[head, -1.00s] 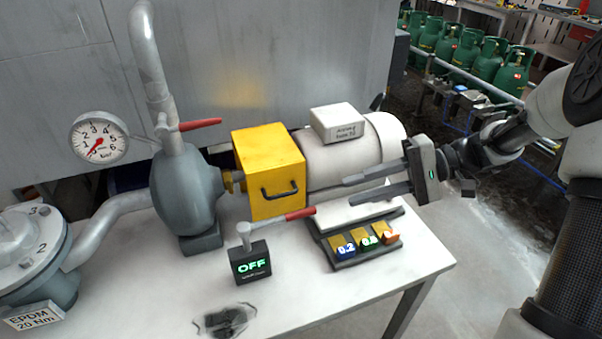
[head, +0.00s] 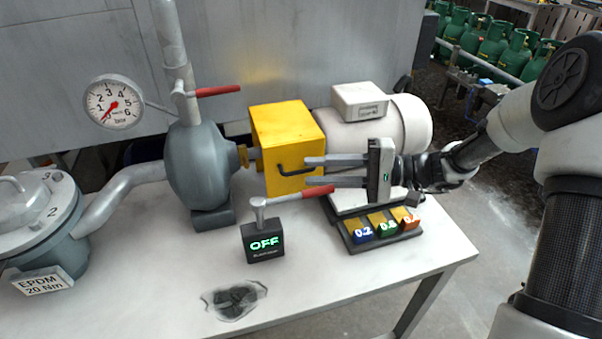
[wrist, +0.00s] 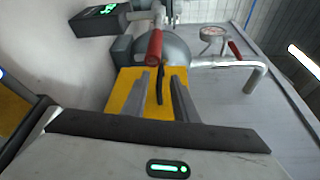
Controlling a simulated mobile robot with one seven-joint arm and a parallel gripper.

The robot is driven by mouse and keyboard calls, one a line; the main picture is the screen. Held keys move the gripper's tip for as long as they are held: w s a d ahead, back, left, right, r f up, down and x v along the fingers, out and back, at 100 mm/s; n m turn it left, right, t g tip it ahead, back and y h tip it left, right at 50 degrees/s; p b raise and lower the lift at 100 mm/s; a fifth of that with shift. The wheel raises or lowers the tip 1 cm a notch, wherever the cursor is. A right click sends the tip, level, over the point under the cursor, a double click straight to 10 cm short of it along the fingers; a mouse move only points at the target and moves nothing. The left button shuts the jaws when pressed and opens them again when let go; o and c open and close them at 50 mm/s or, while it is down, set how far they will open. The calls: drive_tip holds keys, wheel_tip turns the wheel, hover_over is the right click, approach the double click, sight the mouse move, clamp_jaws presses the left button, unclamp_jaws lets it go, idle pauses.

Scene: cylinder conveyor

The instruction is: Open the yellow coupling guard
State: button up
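The yellow coupling guard (head: 284,130) is a box with a black handle (head: 297,171) on its front, standing between the grey pump and the white motor. It looks closed. My gripper (head: 306,171) is open, its two fingers pointing left at the guard's front, one above the other around the level of the handle. In the wrist view the guard (wrist: 128,84) lies ahead, and the dark handle (wrist: 159,86) shows between the two fingers of my gripper (wrist: 160,84). I cannot tell whether the fingers touch anything.
A red-handled lever (head: 318,192) on the OFF switch box (head: 263,241) sits just below my fingers. The pump (head: 197,165), a red valve lever (head: 218,91) and a gauge (head: 114,103) are left. Shims (head: 380,229) lie in front of the motor (head: 384,122). The front table surface is mostly clear.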

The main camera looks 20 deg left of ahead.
sight(301, 170)
drive_tip(key=shift+s+a+f, duration=0.1)
drive_tip(key=shift+s+a, duration=0.1)
drive_tip(key=shift+a, duration=0.85)
drive_tip(key=shift+s+a+f, duration=0.1)
drive_tip(key=shift+s+a, duration=0.05)
drive_tip(key=shift+a, duration=0.85)
clamp_jaws()
